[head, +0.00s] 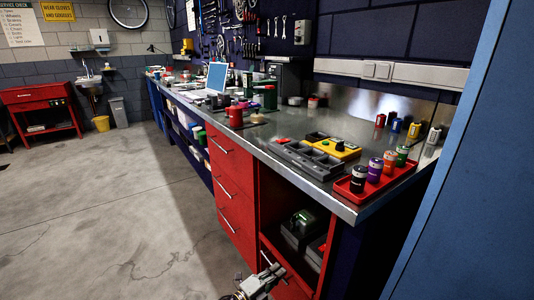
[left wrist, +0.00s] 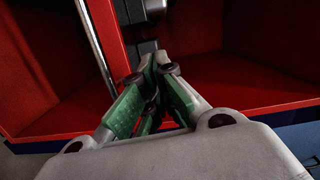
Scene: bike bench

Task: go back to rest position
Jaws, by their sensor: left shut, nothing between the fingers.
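My left gripper (head: 274,271) shows at the bottom of the head view, low in front of the bench's red cabinet and below the worktop. In the left wrist view its green-padded fingers (left wrist: 155,75) are together with nothing between them. They point toward the open red compartment of the bench. I cannot tell from the picture whether they touch anything. My right gripper is not in view.
The metal worktop (head: 250,140) holds a red tray (head: 345,187) with several small cans, a grey organizer (head: 305,157) and a yellow case (head: 334,147). Red drawers (head: 232,190) are shut. A blue panel (head: 465,170) stands close on the right. The floor (head: 110,210) at left is clear.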

